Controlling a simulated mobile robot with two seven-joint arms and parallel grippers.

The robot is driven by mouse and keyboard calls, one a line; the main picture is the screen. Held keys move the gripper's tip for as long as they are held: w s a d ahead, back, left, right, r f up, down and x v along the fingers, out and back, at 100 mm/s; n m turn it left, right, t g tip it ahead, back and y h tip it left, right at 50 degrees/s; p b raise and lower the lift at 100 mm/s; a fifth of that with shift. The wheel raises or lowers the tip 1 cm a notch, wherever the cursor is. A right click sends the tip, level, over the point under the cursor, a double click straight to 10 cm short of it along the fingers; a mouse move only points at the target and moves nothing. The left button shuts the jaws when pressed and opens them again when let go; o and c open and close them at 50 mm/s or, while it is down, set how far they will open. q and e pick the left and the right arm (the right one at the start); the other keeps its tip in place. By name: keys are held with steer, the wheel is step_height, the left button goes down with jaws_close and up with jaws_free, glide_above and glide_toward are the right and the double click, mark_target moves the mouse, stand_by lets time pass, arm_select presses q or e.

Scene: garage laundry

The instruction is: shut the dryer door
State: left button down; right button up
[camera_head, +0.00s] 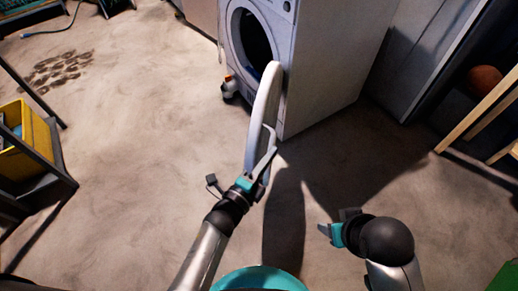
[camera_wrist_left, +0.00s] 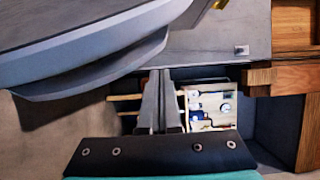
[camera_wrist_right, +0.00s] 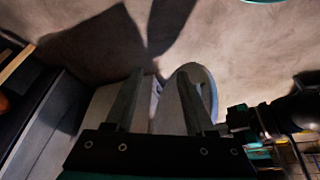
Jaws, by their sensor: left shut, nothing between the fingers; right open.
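The white dryer (camera_head: 325,65) stands at the top centre of the head view, its dark round opening showing. Its round white door (camera_head: 262,105) stands open, swung out toward me and seen nearly edge-on. My left gripper (camera_head: 269,146) is shut and empty, its fingers at the near right side of the door; I cannot tell whether they touch. In the left wrist view the door (camera_wrist_left: 85,55) fills the upper left, beside the shut fingers (camera_wrist_left: 160,100). My right gripper (camera_head: 328,228) is open and empty, low and right of the door. The right wrist view shows the door (camera_wrist_right: 204,85) beyond its spread fingers.
A rack with a yellow bin (camera_head: 25,145) is at the left. A wooden frame (camera_head: 480,112) and a ball (camera_head: 484,78) are at the right. The floor left of the door is clear.

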mark_target(269, 135)
arm_select(q)
steer(key=shift+w+a+b, duration=0.2)
steer(key=shift+w+a, duration=0.25)
steer(key=shift+w, duration=0.2)
steer(key=shift+w+a+b, duration=0.15)
steer(key=shift+w+a, duration=0.25)
steer(key=shift+w, duration=0.2)
steer(key=shift+w+a, duration=0.1)
steer(key=shift+a, duration=0.45)
arm_select(e)
steer(key=shift+s+r, duration=0.15)
steer(key=shift+r, duration=1.15)
